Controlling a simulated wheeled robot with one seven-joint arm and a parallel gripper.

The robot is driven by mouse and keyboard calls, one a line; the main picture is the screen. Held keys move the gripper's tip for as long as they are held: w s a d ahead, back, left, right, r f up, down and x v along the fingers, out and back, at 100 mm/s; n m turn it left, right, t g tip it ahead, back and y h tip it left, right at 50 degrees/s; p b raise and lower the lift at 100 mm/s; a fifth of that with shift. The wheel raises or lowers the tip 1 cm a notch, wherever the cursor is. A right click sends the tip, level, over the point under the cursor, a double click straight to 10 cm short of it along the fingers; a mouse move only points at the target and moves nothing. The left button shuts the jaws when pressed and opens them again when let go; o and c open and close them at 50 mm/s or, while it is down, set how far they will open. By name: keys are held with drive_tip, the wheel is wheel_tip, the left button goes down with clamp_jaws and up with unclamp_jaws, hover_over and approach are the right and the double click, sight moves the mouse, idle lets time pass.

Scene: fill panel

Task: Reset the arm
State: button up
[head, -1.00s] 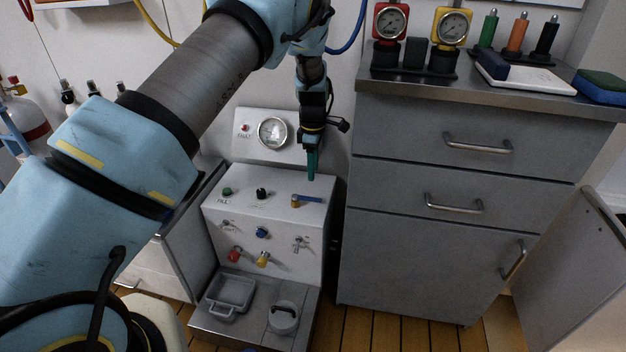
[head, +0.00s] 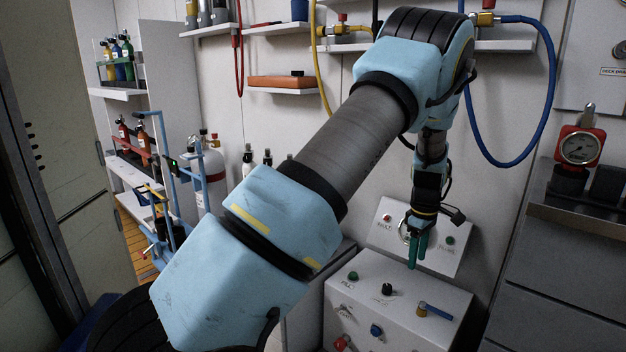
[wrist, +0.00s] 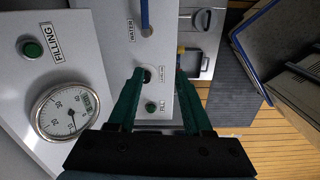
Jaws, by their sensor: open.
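My gripper (head: 418,250) has green fingers and hangs pointing down above the fill panel (head: 400,303). In the wrist view my gripper (wrist: 160,95) has its two fingers spread apart with nothing between them. Behind the fingers in that view lie a black knob (wrist: 147,75), a green button (wrist: 152,107) and the blue lever (wrist: 145,15). The round gauge (wrist: 66,112) and the green FILLING button (wrist: 32,49) show at the left there. In the head view my arm and gripper partly hide the gauge.
A grey drawer cabinet (head: 560,255) with a red gauge (head: 578,148) on top stands close at the right. A blue hose (head: 548,90) loops down the wall near my arm. Shelves and a gas cylinder (head: 212,165) stand at the left.

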drive_tip(key=s+a+r+m, duration=0.15)
drive_tip(key=a+r, duration=0.35)
drive_tip(key=a, duration=0.6)
drive_tip(key=s+a+r+m, duration=0.1)
drive_tip(key=a+r+m, duration=0.3)
drive_tip(key=a, duration=0.8)
drive_tip(key=s+a+r+m+t, duration=0.2)
drive_tip(key=s+a+r+m, duration=0.2)
drive_tip(key=s+a, duration=0.9)
wheel_tip(320, 180, up, 16)
drive_tip(key=p, duration=1.7)
drive_tip(key=shift+w, duration=0.45)
